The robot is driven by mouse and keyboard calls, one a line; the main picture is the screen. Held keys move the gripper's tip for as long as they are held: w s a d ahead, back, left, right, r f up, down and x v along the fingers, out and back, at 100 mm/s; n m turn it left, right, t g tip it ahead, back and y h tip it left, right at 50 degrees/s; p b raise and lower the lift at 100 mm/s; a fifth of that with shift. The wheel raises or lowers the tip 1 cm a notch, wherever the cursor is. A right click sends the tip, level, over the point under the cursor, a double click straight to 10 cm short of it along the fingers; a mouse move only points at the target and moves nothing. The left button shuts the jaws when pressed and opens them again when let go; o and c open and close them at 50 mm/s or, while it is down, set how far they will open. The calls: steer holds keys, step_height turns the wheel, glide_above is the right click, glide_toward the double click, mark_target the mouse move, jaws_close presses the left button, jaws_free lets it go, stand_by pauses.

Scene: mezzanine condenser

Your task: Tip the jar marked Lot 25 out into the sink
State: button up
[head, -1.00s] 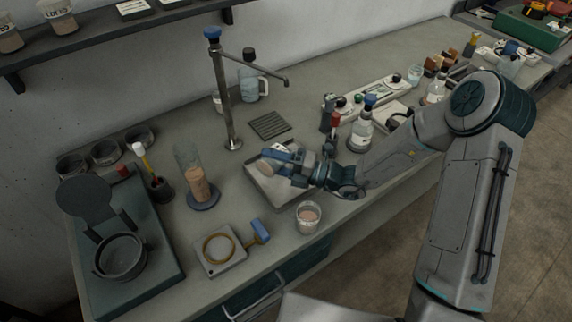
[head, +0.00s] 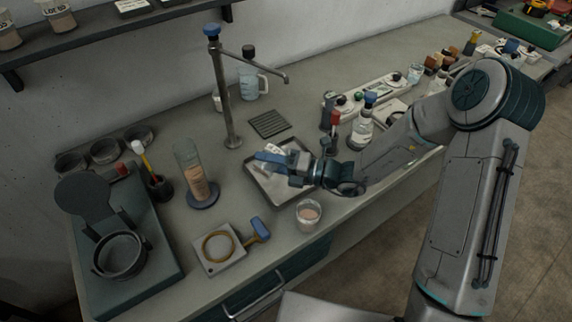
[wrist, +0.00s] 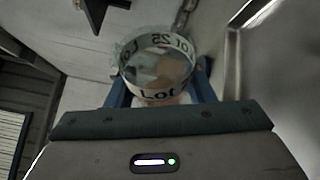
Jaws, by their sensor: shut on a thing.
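My gripper (head: 285,168) is shut on a clear jar with a white label (head: 273,150) and holds it over the sink (head: 262,196), a shallow grey metal basin. In the wrist view the jar (wrist: 157,68) sits between the blue fingers of my gripper (wrist: 160,92). Its label band reads "Lot" in front, and "25" shows at the far side. The jar looks strongly tilted. Some tan shows in it; how much it holds cannot be told. The fingers hide much of the jar in the head view.
A glass with pinkish contents (head: 308,214) stands close to the sink's front corner. The tall tap (head: 229,100) rises behind the sink's left side.

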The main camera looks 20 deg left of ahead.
mark_target(272, 174)
steer(key=shift+s+f+n+h+b, duration=0.1)
steer(key=shift+f+n+h+b, duration=0.35)
steer(key=shift+n, duration=0.45)
steer(key=shift+f+n+t+h+b, duration=0.55)
steer(key=shift+f+n+b, duration=0.3)
steer(key=shift+n, duration=0.35)
steer(key=shift+s+a+f+n+h+b, duration=0.15)
steer(key=shift+f+n+h+b, duration=0.2)
steer(key=shift+n+b, duration=0.45)
steer(key=shift+s+r, duration=0.1)
steer(key=shift+r, duration=0.15)
steer(key=shift+s+a+r+n+t+h+b, duration=0.25)
steer(key=shift+s+r+n+t+h+b, duration=0.15)
steer(key=shift+n+b, duration=0.25)
steer(key=shift+s+a+r+n+t+h+b, duration=0.2)
steer(key=shift+s+r+n+t+b, duration=0.1)
steer(key=shift+s+n+b, duration=0.3)
steer(key=b, duration=0.2)
steer(key=f+n+b, duration=0.1)
steer(key=shift+s+a+t+h+b, duration=0.25)
steer(key=shift+s+b, duration=0.1)
steer(key=shift+s, duration=0.05)
steer(key=b, duration=0.1)
steer(key=n+t+b, duration=0.1)
steer(key=b, duration=0.1)
steer(key=shift+s+a+f, duration=0.1)
steer(key=shift+s+a, duration=0.05)
steer(key=shift+s, duration=0.25)
